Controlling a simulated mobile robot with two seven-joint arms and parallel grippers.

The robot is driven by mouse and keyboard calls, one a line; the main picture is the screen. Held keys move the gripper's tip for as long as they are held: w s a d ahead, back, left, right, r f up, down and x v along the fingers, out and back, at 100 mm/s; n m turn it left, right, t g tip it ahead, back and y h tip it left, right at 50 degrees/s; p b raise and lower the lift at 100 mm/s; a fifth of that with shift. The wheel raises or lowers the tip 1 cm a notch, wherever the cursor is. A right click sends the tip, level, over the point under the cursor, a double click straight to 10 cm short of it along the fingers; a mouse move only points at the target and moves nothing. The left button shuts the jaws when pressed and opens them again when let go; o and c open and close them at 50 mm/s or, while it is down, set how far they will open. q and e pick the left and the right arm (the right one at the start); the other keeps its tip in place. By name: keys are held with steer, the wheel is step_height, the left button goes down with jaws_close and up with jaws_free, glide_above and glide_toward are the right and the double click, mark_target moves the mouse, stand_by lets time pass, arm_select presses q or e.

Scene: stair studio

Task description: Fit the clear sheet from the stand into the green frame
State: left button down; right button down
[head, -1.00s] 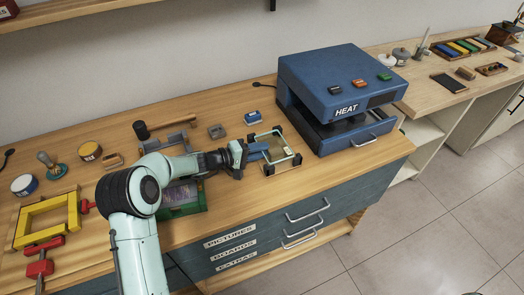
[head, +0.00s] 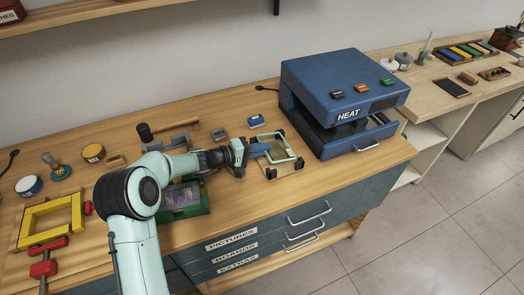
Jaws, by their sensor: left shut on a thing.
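The clear sheet (head: 284,146) shows as a pale-edged pane at its small stand (head: 296,168) with dark feet, left of the blue press. My left gripper (head: 267,152) reaches in from the left and is shut on the near-left side of the sheet. Whether the sheet is lifted off the stand's base is too small to tell. The green frame (head: 205,207) lies on the bench below my left forearm, with a dark purplish picture (head: 181,197) inside it. My arm hides its upper left part. My right gripper is not in view.
The blue HEAT press (head: 343,95) stands just right of the stand. A yellow frame with red clamps (head: 50,239) lies at left. A mallet (head: 145,133), a grey holder (head: 181,140) and small tins are behind my arm. Bench wood right of the green frame is clear.

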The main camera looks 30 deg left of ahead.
arm_select(q)
steer(key=r+b+v, duration=0.2)
steer(key=v, duration=1.2)
steer(key=shift+s+a+r, duration=0.1)
steer(key=shift+s, duration=0.1)
